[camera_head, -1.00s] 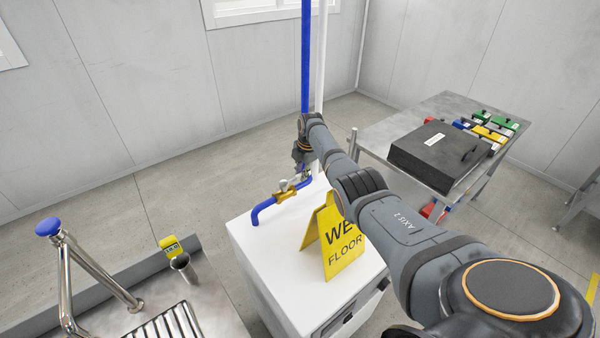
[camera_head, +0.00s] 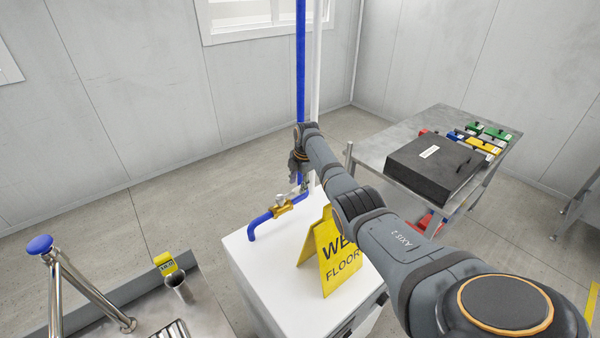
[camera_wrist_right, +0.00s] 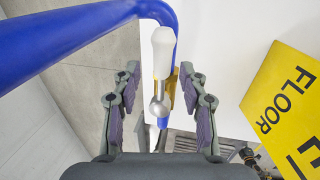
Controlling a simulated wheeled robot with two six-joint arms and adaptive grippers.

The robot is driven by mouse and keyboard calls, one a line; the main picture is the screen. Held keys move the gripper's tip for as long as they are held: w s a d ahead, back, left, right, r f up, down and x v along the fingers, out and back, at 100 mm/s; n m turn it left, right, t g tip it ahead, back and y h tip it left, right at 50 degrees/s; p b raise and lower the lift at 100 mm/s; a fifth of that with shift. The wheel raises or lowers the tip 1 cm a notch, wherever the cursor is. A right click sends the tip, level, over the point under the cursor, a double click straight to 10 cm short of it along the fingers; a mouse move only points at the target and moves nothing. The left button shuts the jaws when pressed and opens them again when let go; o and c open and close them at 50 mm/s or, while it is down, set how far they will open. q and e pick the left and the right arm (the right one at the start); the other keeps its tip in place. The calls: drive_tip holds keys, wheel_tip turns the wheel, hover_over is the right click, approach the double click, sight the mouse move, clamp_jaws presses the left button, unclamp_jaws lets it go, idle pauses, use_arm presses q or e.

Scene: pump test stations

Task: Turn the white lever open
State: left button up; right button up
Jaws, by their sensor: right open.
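The white lever (camera_wrist_right: 163,52) stands between the open fingers of my right gripper (camera_wrist_right: 159,82) in the right wrist view. A gap shows on each side of it, and a round metal knob joins it to the brass valve (camera_head: 283,207). The valve sits on a blue pipe (camera_head: 262,224) above a white cabinet. In the head view my right gripper (camera_head: 299,172) is small and dark, above and behind the valve, and the lever is hard to make out there. My left gripper is not in view.
A yellow wet-floor sign (camera_head: 334,252) stands on the white cabinet (camera_head: 262,268), right of the valve and close to my right arm. The upright blue pipe (camera_head: 300,70) rises behind the gripper. A metal table (camera_head: 395,135) with a black case (camera_head: 432,163) stands at right.

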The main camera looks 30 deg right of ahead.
wheel_tip(320, 180, up, 10)
drive_tip(key=s, duration=0.2)
drive_tip(key=shift+s+f, duration=0.1)
drive_tip(key=shift+f, duration=0.05)
idle(0.4)
